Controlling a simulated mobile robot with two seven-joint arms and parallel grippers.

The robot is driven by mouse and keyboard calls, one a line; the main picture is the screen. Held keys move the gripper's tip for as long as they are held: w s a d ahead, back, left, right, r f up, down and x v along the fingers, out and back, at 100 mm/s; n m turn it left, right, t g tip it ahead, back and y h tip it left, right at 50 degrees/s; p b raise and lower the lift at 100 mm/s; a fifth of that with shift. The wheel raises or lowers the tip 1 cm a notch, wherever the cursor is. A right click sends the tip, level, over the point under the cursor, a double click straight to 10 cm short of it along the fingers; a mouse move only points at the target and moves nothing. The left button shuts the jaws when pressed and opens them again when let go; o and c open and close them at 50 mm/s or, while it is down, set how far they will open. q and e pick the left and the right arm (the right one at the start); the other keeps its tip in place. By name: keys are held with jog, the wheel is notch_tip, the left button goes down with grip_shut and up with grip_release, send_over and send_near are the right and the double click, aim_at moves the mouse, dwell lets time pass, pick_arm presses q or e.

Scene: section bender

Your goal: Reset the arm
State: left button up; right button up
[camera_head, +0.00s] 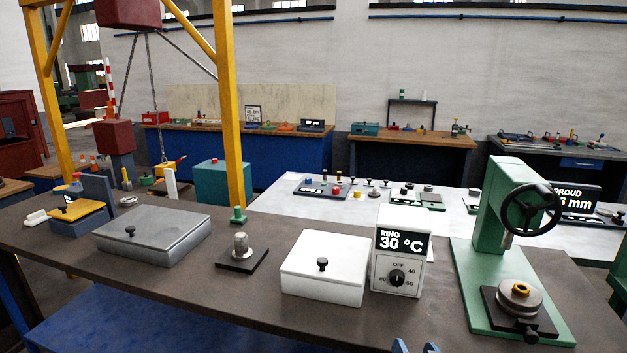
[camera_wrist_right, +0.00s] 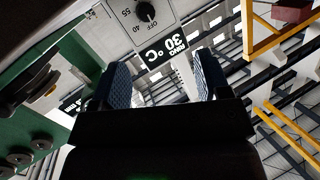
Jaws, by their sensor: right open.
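That view is turned about, and the dial box (camera_wrist_right: 148,30), reading "RING 30 °C", shows beyond the fingers. My left gripper is in neither view.
A green press (camera_head: 500,215) with a black handwheel stands right of the dial box. A white lidded box (camera_head: 325,268), a small metal cylinder on a dark plate (camera_head: 242,255) and a grey lidded box (camera_head: 152,235) stand leftward. The bench's (camera_head: 190,300) front strip is clear.

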jog(key=s+d+f+n+g, duration=0.1)
jog(key=s+f, duration=0.3)
jog(key=s, duration=0.4)
jog(key=s+d+f+n+g+h, duration=0.1)
jog(key=s+d+f+g, duration=0.1)
jog(key=s+f, duration=0.3)
jog(key=s+d+f+n+g+h+b, duration=0.1)
jog(key=s+d+f+g, duration=0.1)
jog(key=s, duration=1)
notch_tip(320, 180, down, 3)
jog(key=shift+s+d+r, duration=0.2)
jog(key=shift+d, duration=0.5)
